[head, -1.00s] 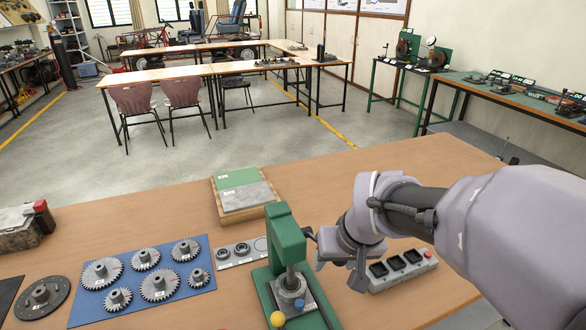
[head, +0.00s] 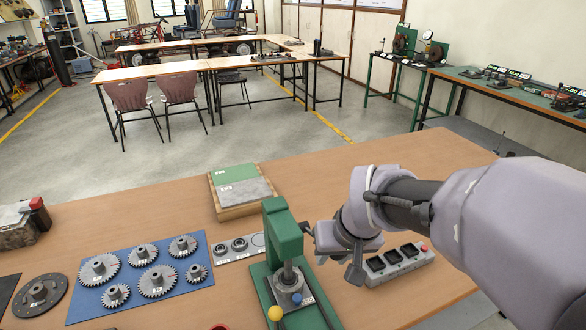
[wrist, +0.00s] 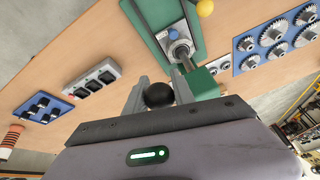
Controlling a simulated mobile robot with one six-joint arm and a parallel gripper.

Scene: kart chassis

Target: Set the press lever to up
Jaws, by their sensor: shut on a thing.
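The green press (head: 283,235) stands on the near part of the wooden table, with its metal ram and plate below the head. My gripper (wrist: 159,88) is just right of the press in the head view. In the wrist view its two fingers are shut on the round black knob of the press lever (wrist: 158,96). The lever's arm is mostly hidden by the gripper and the press head, so its angle is hard to tell. The press also shows in the wrist view (wrist: 205,100), just beyond the fingers.
A grey switch box (head: 395,265) lies right of the press, close under my gripper. A blue mat (head: 130,310) with several gears and a grey plate with rings (head: 222,257) lie left. A green and grey block on wood (head: 240,190) lies behind. Table between is clear.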

